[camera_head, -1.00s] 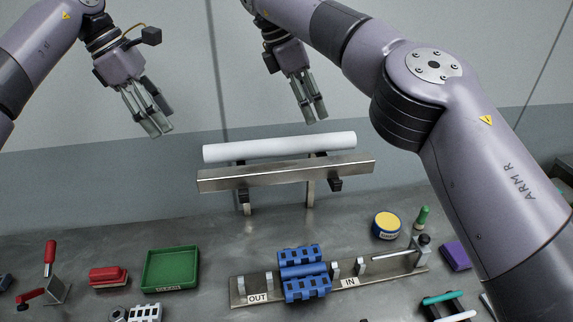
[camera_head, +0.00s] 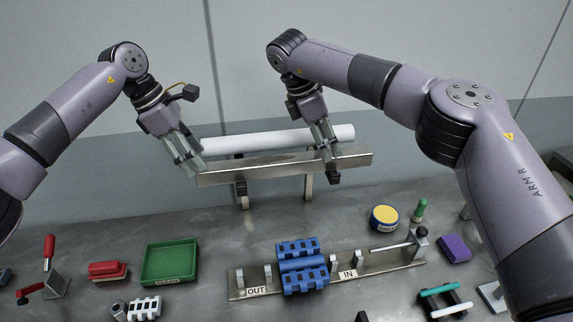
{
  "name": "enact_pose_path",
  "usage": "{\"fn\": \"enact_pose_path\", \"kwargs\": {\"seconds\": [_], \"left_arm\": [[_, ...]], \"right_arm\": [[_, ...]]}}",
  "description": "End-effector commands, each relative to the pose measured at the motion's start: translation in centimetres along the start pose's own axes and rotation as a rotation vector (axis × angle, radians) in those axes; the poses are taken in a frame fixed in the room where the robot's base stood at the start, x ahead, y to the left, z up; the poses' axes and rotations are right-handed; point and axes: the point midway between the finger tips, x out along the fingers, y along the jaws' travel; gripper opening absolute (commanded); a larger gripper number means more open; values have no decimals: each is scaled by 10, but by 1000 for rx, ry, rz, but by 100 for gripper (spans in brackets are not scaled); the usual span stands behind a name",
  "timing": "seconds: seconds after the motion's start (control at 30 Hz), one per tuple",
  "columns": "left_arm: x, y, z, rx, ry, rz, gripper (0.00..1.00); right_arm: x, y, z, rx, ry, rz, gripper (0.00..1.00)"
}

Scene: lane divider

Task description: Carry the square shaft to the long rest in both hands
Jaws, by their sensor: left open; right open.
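I cannot tell whether either gripper touches the shaft. I cannot tell which fixture is the long rest; a metal rail (camera_head: 313,279) with short posts and OUT and IN labels lies in front.
A blue block (camera_head: 302,264) sits on the rail. A green tray (camera_head: 170,262), a red block (camera_head: 106,271) and a red-handled clamp (camera_head: 46,272) are at left. A yellow-topped tin (camera_head: 385,217) and a purple block (camera_head: 455,248) are at right.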

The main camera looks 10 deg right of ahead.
Motion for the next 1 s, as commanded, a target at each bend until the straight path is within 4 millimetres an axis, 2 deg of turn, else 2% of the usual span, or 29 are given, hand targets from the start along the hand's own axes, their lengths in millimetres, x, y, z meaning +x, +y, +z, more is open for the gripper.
{"fn": "enact_pose_path", "kwargs": {"seconds": [0.1,0.33,0.7,1.0], "left_arm": [[21,-1,0,1,1,-1,57],[44,0,1,1,0,0,57],[48,0,0,0,0,1,57],[48,0,0,0,0,1,37]], "right_arm": [[21,0,0,1,0,-2,57],[44,0,0,1,-1,0,57],[48,0,0,1,-1,0,57],[48,0,0,1,-1,0,37]]}}
